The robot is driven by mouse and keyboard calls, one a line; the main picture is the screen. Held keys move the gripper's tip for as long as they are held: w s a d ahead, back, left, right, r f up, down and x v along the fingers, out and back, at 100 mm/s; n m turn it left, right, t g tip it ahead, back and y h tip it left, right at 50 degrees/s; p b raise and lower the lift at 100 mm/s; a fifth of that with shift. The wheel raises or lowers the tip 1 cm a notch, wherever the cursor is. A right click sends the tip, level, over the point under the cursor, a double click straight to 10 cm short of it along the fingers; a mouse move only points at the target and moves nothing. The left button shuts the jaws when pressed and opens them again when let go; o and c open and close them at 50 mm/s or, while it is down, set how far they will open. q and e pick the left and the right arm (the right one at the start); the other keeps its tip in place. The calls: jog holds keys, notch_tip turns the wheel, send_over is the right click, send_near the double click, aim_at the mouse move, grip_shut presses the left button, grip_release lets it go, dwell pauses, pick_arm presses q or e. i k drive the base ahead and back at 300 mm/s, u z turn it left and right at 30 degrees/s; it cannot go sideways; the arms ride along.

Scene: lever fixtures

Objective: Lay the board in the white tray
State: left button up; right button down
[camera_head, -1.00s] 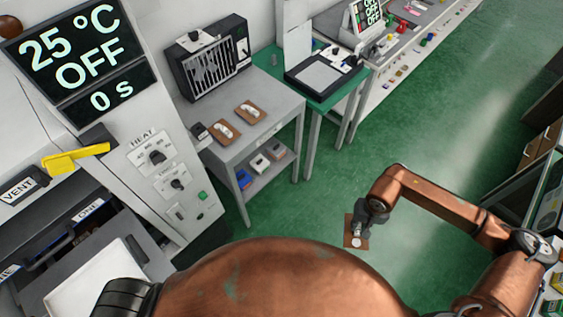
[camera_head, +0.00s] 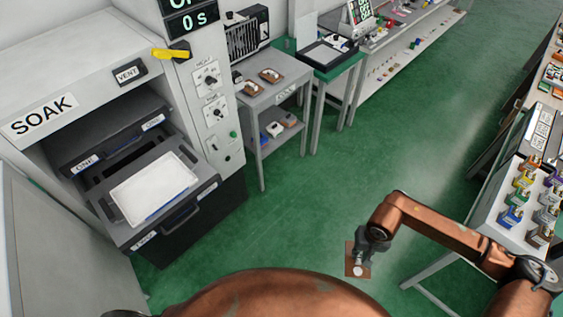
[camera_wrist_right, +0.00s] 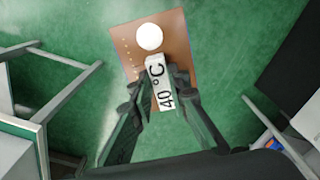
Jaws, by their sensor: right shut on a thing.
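My right gripper (camera_head: 368,247) is shut on a brown board (camera_head: 351,262) and holds it over the green floor, right of centre in the head view. In the right wrist view the fingers (camera_wrist_right: 160,88) close on a white block marked 40 °C (camera_wrist_right: 160,84) on the board (camera_wrist_right: 178,32); a white disc sits beside the block. The white tray (camera_head: 153,188) rests on a pulled-out drawer of the soak oven at the left, well apart from the board. The tray looks empty. My left gripper is not in view.
The oven (camera_head: 70,70) has an upper shelf marked ONE above the drawer (camera_head: 185,222). A grey cart (camera_head: 283,90) holds more brown boards. A bench with coloured blocks (camera_head: 520,195) stands at the right. The green floor between is clear.

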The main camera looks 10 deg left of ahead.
aim_at(158, 192)
jog(key=u, duration=1.25)
